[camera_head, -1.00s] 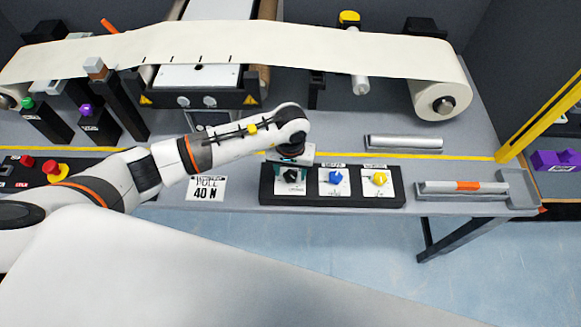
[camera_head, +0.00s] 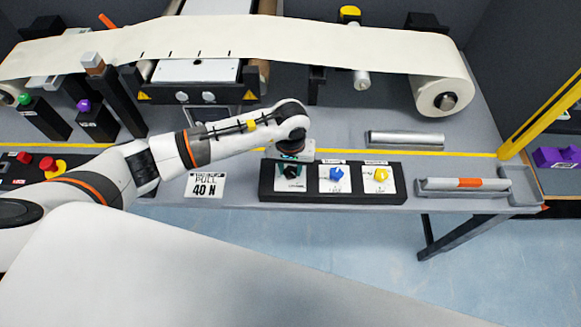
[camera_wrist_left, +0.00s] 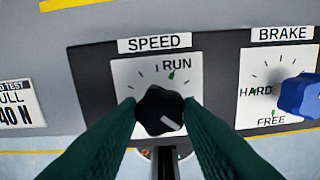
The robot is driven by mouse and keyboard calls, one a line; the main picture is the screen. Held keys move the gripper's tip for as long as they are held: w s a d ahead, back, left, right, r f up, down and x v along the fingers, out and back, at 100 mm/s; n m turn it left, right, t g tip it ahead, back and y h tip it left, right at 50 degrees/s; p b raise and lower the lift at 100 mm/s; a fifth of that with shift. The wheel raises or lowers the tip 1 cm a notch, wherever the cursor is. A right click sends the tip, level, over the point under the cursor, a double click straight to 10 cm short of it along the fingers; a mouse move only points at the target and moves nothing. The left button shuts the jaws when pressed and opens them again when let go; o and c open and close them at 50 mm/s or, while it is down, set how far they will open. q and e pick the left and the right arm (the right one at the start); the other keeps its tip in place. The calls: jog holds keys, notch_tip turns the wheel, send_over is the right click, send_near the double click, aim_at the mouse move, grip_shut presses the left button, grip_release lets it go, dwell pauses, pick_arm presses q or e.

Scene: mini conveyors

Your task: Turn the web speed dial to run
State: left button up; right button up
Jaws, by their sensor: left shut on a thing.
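The speed dial is a black knob (camera_wrist_left: 158,106) on a white plate marked SPEED in the left wrist view. Its white pointer line aims down and to the right, away from the green RUN mark (camera_wrist_left: 172,75) at the plate's upper right. My left gripper (camera_head: 289,168) reaches down over the leftmost dial of the black control box (camera_head: 308,197). Its green fingers lie on both sides of the black knob and are shut on it. The head view mostly hides the knob behind the gripper. My right gripper is not in view.
The blue brake dial (camera_wrist_left: 301,96) is close right of the speed dial. A yellow dial (camera_head: 380,174) is beyond it. A sign reading 40 N (camera_head: 205,185) lies left of the box. A grey bar (camera_head: 405,139) lies behind it. The cream web (camera_head: 330,45) runs across the back.

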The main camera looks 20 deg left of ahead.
pick_arm(q)
jog(key=n+b, duration=0.9)
jog(key=b, duration=0.1)
jog(key=shift+f, duration=0.2)
jog(key=n+b, duration=0.5)
jog(key=shift+n, duration=0.3)
jog(key=n+b, duration=0.2)
jog(key=n, duration=0.1)
jog(key=shift+r, duration=0.1)
jog(key=shift+r+n+b, duration=0.15)
jog(key=shift+n+b, duration=0.55)
jog(key=shift+n, duration=0.5)
jog(key=o, duration=1)
jog(key=shift+c, duration=0.2)
jog(key=shift+r, duration=0.1)
